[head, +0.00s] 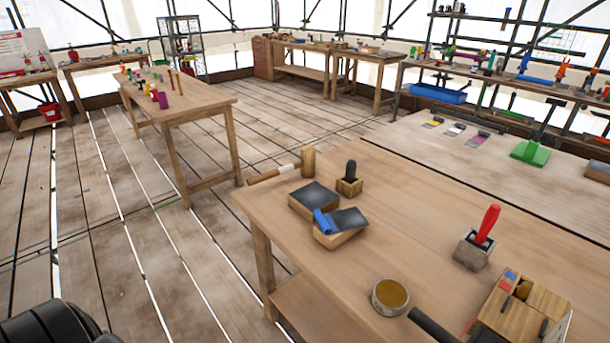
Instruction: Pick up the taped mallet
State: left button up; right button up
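The taped mallet lies at the far left corner of the near wooden table (400,215). Its wooden head (308,161) is on the right, and its brown handle (264,177) points left with the end out past the table edge. A band of white tape (287,168) wraps the handle near the head. Nothing touches or holds the mallet. A dark rounded part, likely mine, shows at the bottom left corner.
Near the mallet are two dark-topped wooden blocks (315,196), one with a blue roll (323,221), and a small wooden holder (349,186). A round tin (390,296), a red-handled tool (487,225) and a wooden box (520,308) stand nearer. The table's middle is clear.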

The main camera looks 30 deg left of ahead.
aim_at(307, 164)
jog(key=u, duration=2.35)
jog(key=i, duration=1.75)
jog(key=z, duration=3.1)
